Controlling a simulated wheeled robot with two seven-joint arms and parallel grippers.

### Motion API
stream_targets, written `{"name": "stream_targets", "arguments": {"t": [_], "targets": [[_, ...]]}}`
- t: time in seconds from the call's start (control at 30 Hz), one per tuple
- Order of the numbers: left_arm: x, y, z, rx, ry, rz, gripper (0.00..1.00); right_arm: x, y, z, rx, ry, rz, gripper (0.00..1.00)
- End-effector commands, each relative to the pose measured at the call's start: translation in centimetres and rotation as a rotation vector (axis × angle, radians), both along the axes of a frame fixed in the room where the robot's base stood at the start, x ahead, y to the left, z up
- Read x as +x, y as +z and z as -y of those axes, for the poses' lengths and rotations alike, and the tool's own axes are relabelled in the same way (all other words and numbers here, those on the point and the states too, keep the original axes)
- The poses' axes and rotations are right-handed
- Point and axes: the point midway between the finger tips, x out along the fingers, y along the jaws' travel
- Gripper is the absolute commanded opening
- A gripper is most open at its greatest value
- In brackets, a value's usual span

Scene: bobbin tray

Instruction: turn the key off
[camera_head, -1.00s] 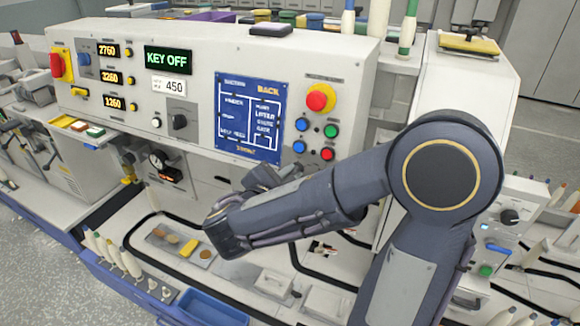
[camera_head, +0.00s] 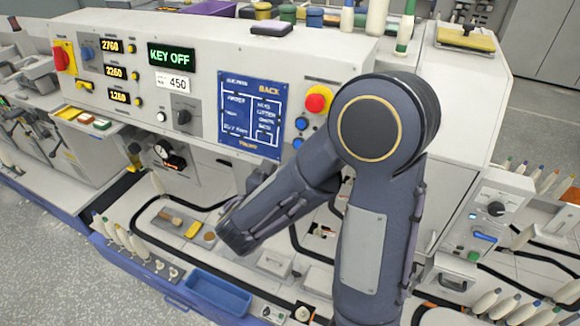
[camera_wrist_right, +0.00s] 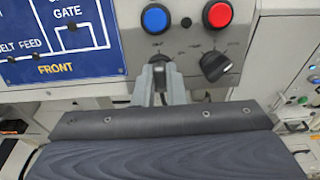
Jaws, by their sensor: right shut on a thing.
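The display (camera_head: 171,56) on the machine's white front panel (camera_head: 205,80) reads KEY OFF in green letters. My right arm reaches in from the right in the head view and covers the lower right of that panel. In the right wrist view my right gripper (camera_wrist_right: 160,84) points at the panel below the blue button. Its fingers are shut on a small dark part, apparently the key (camera_wrist_right: 160,62), which is mostly hidden between them. How far the key is turned cannot be made out. My left gripper is not in view.
A black rotary knob (camera_wrist_right: 215,65) sits close to the right of the gripper, with a red button (camera_wrist_right: 218,15) and a blue button (camera_wrist_right: 155,19) above. A blue diagram plate (camera_head: 251,114) is left of them. A blue bin (camera_head: 218,292) stands below at the front.

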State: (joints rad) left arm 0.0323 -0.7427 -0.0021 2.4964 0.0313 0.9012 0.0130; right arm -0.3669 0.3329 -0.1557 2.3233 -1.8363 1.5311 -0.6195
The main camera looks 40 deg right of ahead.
Motion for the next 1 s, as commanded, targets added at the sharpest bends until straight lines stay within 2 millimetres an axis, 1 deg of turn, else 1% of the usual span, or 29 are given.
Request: {"name": "stream_targets", "arguments": {"t": [0.47, 0.5, 0.63, 0.67, 0.9, 1.0], "targets": [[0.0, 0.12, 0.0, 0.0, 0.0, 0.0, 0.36, -0.02, -0.11, -0.02, -0.006, 0.004, -0.017, 0.0], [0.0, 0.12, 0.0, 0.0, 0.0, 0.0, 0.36, -0.02, -0.11, -0.02, -0.006, 0.004, -0.017, 0.13], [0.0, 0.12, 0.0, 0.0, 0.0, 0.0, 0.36, -0.02, -0.09, -0.02, -0.007, 0.004, -0.015, 0.3], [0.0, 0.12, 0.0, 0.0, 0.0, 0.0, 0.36, -0.01, -0.08, -0.02, -0.007, 0.004, -0.015, 0.33], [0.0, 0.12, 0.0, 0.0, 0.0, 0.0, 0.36, -0.01, -0.03, -0.04, -0.007, 0.004, -0.013, 0.33], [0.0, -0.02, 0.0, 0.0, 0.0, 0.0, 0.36, -0.16, 0.02, -0.48, -0.006, 0.006, -0.012, 0.33]]}}
